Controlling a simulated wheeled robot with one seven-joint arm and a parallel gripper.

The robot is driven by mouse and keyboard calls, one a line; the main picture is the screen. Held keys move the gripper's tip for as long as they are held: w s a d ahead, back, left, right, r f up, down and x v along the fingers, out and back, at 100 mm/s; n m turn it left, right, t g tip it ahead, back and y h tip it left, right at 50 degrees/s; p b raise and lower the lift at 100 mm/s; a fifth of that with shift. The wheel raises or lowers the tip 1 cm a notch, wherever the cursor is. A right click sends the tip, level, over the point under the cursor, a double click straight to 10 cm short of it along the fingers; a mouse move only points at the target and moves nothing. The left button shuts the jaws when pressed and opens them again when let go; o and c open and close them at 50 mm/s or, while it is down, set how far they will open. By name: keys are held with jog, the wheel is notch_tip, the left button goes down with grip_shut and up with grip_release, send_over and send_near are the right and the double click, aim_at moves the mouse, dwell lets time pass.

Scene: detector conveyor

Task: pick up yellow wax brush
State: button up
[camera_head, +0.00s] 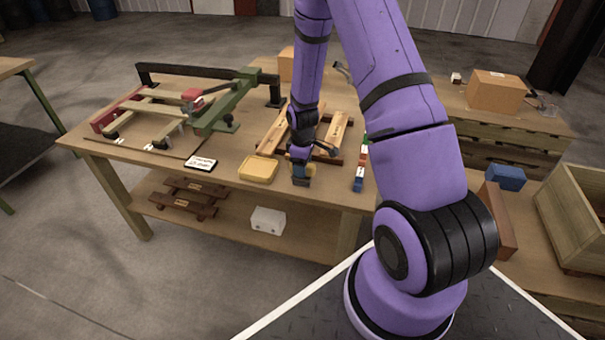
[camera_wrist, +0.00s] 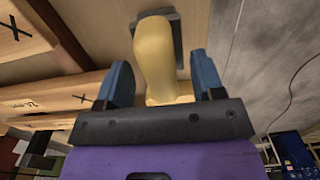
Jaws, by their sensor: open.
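The yellow wax brush (camera_wrist: 156,55) shows in the wrist view, its rounded yellow handle lying between the two blue fingers of my gripper (camera_wrist: 162,80). A grey block-like part of the brush sits at the far end of the handle, against the table surface. My gripper is open, with a gap visible on the sides of the handle. In the head view, my gripper (camera_head: 300,174) is low over the front edge of the table, right of a yellow tray-like block (camera_head: 259,169). The brush is mostly hidden there by my gripper and wrist.
Wooden beams (camera_head: 333,132) lie just behind my gripper. Small coloured blocks (camera_head: 359,178) stand to its right. A green and red frame (camera_head: 215,112) and a white label card (camera_head: 201,163) are on the left of the table. A white box (camera_head: 268,220) is on the lower shelf.

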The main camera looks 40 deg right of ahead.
jog(key=shift+f, duration=0.35)
jog(key=shift+f, duration=0.2)
dwell(0.4)
jog(key=c, duration=1)
